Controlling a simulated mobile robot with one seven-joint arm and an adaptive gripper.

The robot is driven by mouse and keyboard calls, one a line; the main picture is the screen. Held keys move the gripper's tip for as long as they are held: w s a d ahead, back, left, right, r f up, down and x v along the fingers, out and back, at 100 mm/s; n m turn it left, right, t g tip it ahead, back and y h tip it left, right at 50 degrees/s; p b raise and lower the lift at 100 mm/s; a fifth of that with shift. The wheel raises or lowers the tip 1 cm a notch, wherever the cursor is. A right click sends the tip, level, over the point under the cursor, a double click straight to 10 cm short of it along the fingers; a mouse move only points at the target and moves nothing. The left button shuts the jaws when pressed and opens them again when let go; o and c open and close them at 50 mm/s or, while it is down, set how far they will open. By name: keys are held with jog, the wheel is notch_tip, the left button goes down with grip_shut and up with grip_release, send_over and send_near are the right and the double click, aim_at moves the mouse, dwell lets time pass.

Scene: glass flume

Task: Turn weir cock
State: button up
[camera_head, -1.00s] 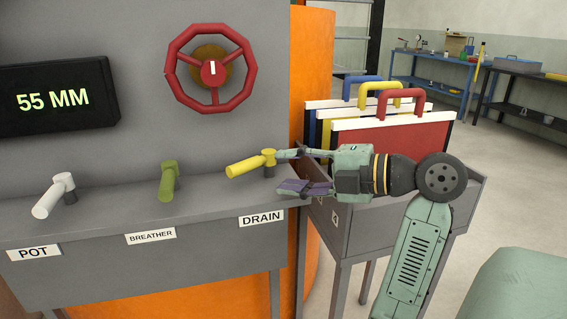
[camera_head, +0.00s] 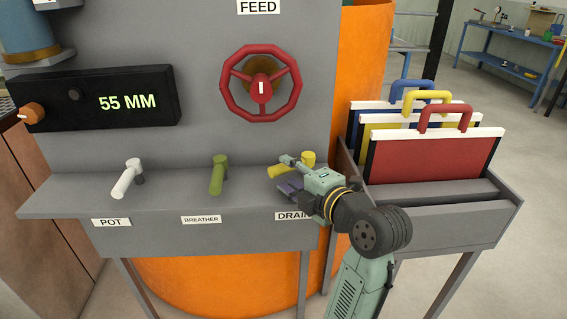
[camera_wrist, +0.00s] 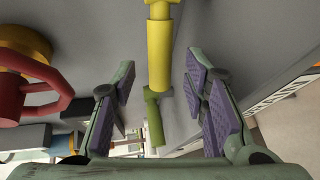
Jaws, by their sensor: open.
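No label reading "weir" shows in either view. A yellow cock (camera_head: 280,171) sits above the DRAIN label (camera_head: 292,216), its handle pointing left. A green cock (camera_head: 217,178) stands over the BREATHER label (camera_head: 201,219), and a white cock (camera_head: 125,182) over the POT label (camera_head: 111,222). My gripper (camera_head: 284,175) is open at the yellow cock and hides part of it. In the wrist view the yellow handle (camera_wrist: 158,50) lies between the spread fingers (camera_wrist: 160,64), with gaps on both sides. The green cock (camera_wrist: 153,120) shows farther off.
A red handwheel (camera_head: 262,84) is on the grey panel under the FEED label (camera_head: 258,7). A display (camera_head: 128,102) reads 55 MM, with an orange knob (camera_head: 31,113) at its left. A rack (camera_head: 440,215) of coloured boards stands close at the right of my arm.

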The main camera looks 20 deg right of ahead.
aim_at(285, 171)
jog(key=shift+p+x, duration=0.4)
jog(key=shift+x, duration=1.6)
jog(key=shift+c, duration=0.2)
grip_shut()
